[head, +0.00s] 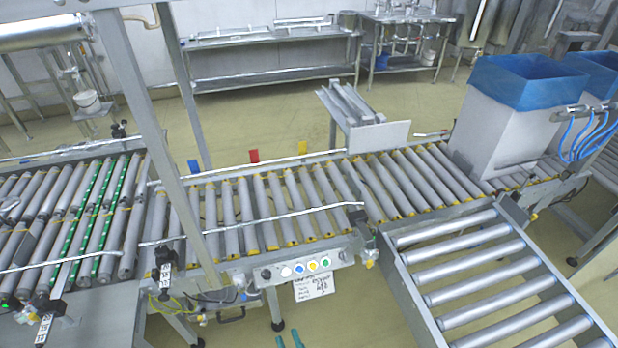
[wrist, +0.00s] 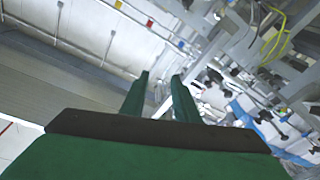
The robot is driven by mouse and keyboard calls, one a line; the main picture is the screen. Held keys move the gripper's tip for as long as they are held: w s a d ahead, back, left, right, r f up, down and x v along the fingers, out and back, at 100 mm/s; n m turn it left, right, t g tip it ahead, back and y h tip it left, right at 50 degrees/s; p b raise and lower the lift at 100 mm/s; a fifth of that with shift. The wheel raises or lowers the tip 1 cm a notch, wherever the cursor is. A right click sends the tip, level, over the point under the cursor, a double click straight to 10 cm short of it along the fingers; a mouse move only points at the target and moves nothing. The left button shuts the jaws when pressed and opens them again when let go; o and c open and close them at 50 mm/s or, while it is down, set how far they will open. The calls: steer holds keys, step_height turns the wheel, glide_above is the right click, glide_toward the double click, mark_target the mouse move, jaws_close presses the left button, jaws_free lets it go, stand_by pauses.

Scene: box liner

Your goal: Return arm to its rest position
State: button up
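My gripper (wrist: 161,77) has two green fingers that stand apart with nothing between them in the wrist view. In the head view only the green fingertips of my gripper (head: 288,340) show at the bottom edge, below the control buttons on the conveyor's front. They are clear of the rollers there. The rest of my arm is out of the head view.
A roller conveyor (head: 277,212) crosses the view, with a branch of wider rollers (head: 483,280) at the lower right. A grey box with a blue liner (head: 524,82) stands on its right end. A metal post (head: 181,130) rises at left. Steel benches (head: 272,74) stand behind.

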steer(key=s+d+r+m+g+h, duration=0.1)
steer(key=s+d+r+m+h, duration=0.1)
steer(key=s+r, duration=0.4)
steer(key=s+d+r+m+g+h, duration=0.1)
steer(key=s+d+r+m+h, duration=0.2)
steer(key=s, duration=1.1)
steer(key=shift+s+r+m+g+h, duration=0.4)
steer(key=shift+r+m+h, duration=0.9)
steer(key=shift+r+m, duration=0.6)
